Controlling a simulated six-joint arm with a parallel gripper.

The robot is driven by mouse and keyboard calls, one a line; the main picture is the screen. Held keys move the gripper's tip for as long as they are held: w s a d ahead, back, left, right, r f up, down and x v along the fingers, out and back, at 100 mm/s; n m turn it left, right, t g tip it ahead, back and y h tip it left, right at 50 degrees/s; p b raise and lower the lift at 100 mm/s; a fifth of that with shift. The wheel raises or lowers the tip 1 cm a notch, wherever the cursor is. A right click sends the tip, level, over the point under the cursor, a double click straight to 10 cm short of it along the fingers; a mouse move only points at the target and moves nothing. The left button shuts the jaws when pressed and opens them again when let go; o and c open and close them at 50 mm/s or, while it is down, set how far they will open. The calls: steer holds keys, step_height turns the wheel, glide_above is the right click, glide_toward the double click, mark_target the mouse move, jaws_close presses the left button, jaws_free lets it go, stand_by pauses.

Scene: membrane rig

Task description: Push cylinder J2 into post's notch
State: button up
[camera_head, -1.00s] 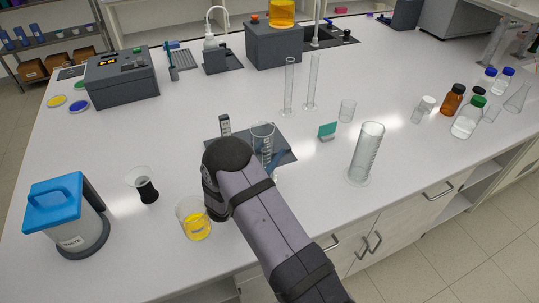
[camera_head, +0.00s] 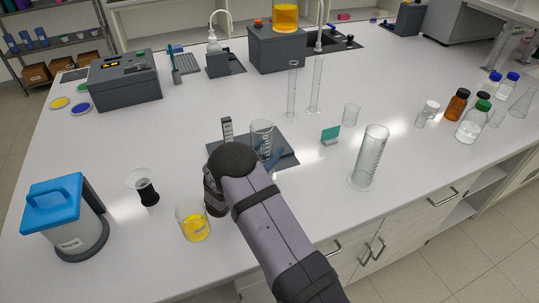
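A clear graduated cylinder (camera_head: 262,132) stands upright on a dark grey plate (camera_head: 287,160) near the middle of the bench. No J2 label is readable. A short grey post (camera_head: 227,127) with a pale marked face stands at the plate's left rear, left of the cylinder. A gap shows between them, and the notch cannot be made out. My arm covers the plate's front and the cylinder's lower part. My gripper (camera_head: 273,160) shows only as a bluish piece beside the cylinder's lower right. Its fingertips are mostly hidden, and I cannot tell whether it touches the cylinder.
A beaker of yellow liquid (camera_head: 193,224) stands close left of my arm, with a black-based funnel cup (camera_head: 146,188) beyond it. A large graduated cylinder (camera_head: 369,158) stands to the right.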

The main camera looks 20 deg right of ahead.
steer(key=shift+w+b, duration=1.05)
steer(key=shift+w, duration=0.6)
steer(key=shift+w, duration=0.2)
steer(key=shift+w+b, duration=0.4)
steer(key=shift+b, duration=0.15)
steer(key=o, duration=1.4)
steer(key=shift+c, duration=0.2)
steer(key=shift+r, duration=0.15)
step_height(320, 180, up, 10)
steer(key=b, duration=0.2)
steer(key=shift+b, duration=0.3)
